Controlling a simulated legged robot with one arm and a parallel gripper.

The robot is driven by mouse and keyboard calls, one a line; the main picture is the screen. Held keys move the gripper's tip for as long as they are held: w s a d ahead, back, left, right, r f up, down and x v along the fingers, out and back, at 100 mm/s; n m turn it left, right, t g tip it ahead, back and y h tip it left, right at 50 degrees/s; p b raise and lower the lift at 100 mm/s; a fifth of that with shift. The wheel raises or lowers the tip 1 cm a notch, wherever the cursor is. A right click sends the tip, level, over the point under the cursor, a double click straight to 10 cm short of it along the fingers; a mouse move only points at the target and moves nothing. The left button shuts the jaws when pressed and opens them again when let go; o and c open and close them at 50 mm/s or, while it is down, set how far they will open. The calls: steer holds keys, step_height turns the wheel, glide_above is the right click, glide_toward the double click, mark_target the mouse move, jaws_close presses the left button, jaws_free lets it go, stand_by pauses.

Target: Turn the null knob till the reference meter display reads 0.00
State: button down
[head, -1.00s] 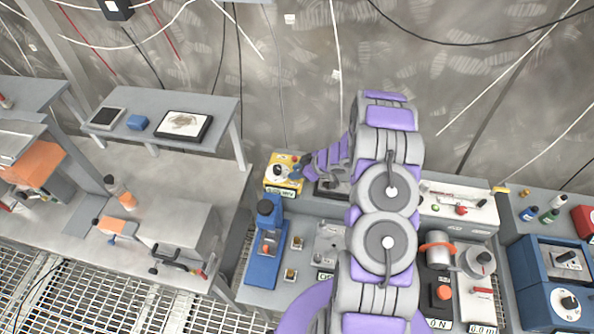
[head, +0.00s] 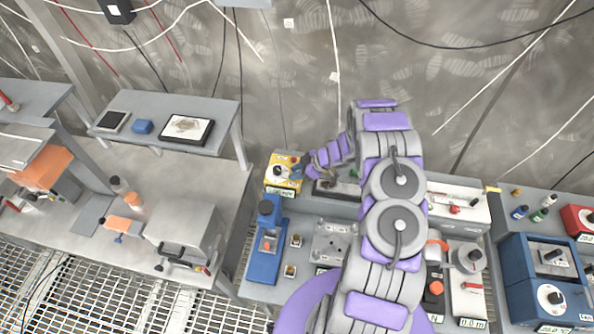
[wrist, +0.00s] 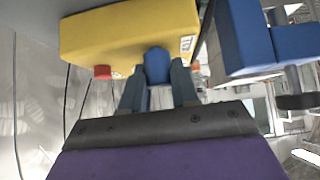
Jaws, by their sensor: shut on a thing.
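The yellow reference meter (head: 283,160) stands at the back left of the bench, with a dark dial, a red button and a small display (head: 279,190) on its front. The display's digits are too small to read surely. My gripper (head: 299,172) is at the meter's right side. In the wrist view the meter (wrist: 110,38) fills the top, and my gripper (wrist: 158,88) is shut on a blue knob (wrist: 157,63) that sticks out from the meter. I take this as the null knob. My fingers hide its sides.
A blue upright device (head: 263,255) stands just in front of the meter; it shows close on the right in the wrist view (wrist: 242,38). My arm covers the bench's middle. A side table (head: 165,105) is at the left.

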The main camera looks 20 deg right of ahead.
steer(key=shift+w+r, duration=0.1)
steer(key=shift+w, duration=0.05)
steer(key=c, duration=0.9)
jaws_free()
steer(key=shift+w, duration=0.1)
steer(key=shift+o, duration=0.2)
steer(key=shift+s+d+r, duration=0.3)
steer(key=shift+d, duration=0.1)
steer(key=b+v, duration=0.2)
steer(key=v, duration=1.4)
steer(key=shift+d, duration=0.1)
